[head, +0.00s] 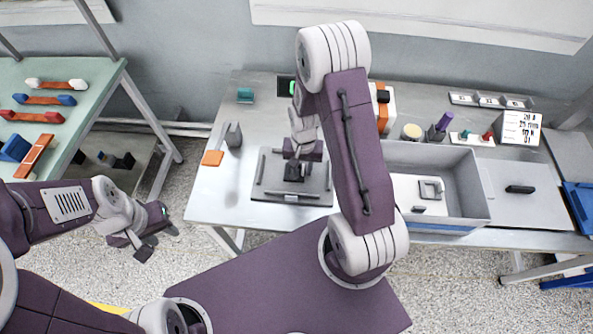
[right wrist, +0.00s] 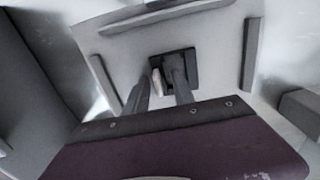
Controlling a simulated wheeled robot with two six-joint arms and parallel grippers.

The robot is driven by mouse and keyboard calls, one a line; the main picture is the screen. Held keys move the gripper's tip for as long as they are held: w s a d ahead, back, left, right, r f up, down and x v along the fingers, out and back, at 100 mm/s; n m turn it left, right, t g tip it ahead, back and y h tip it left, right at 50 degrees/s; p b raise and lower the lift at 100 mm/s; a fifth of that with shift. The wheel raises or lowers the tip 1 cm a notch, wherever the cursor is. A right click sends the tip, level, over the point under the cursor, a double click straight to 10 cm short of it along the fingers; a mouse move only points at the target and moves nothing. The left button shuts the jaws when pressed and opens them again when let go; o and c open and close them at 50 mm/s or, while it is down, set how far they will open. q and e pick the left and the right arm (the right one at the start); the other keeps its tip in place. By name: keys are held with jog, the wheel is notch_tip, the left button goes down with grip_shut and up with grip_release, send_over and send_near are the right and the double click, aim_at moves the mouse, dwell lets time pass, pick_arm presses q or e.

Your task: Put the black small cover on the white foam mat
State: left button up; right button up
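A small black square piece (head: 293,172), which looks like the black small cover, sits on a grey plate (head: 262,190) on the table. It also shows in the right wrist view (right wrist: 189,55). My right gripper (head: 300,158) is directly above it, pointing down. In the right wrist view its two fingers (right wrist: 161,75) are apart, with their tips at the black piece; contact is not clear. A white sheet (head: 403,186), probably the foam mat, lies inside a grey bin. My left gripper (head: 156,241) is empty, away from the table, with its fingers apart.
Raised bars stand along the plate's edges. The grey bin (head: 476,196) has high walls and holds small grey parts (head: 430,189). A black bar (head: 520,189) lies on a grey panel at right. Several coloured parts line the back of the table. A green side table (head: 85,95) stands at left.

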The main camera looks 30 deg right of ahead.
aim_at(303, 167)
grip_shut()
jog(key=shift+r, duration=0.3)
notch_tip(303, 167, up, 4)
jog(key=shift+d+f, duration=0.1)
jog(key=shift+d, duration=0.05)
jog(key=s+d+r, duration=0.6)
jog(key=d, duration=0.3)
jog(key=shift+d+r, duration=0.3)
jog(key=shift+d, duration=0.1)
